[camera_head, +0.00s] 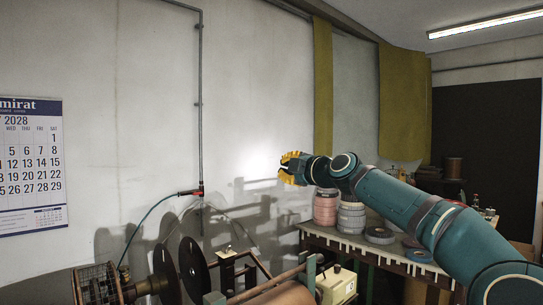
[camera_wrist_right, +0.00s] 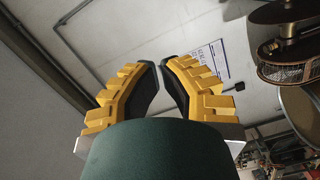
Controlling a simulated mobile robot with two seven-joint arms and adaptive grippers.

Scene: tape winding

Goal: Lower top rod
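The winding machine stands along the bottom of the head view, with black discs (camera_head: 194,268), a wire-mesh drum (camera_head: 97,285) and a slanting brown rod (camera_head: 268,283). This rod may be the top rod; I cannot tell for certain. My right gripper (camera_head: 284,168), with yellow fingers, is raised in front of the wall, above and apart from the machine. In the right wrist view, the right gripper (camera_wrist_right: 160,66) has a narrow gap between its fingertips and nothing between them. My left gripper is not in view.
A workbench (camera_head: 350,240) at the right holds pink rolls (camera_head: 325,208), grey rolls (camera_head: 351,218) and flat tape rolls (camera_head: 379,235). A hose (camera_head: 150,215) runs from a wall pipe (camera_head: 200,100). A calendar (camera_head: 30,165) hangs at the left. The space around the right gripper looks clear.

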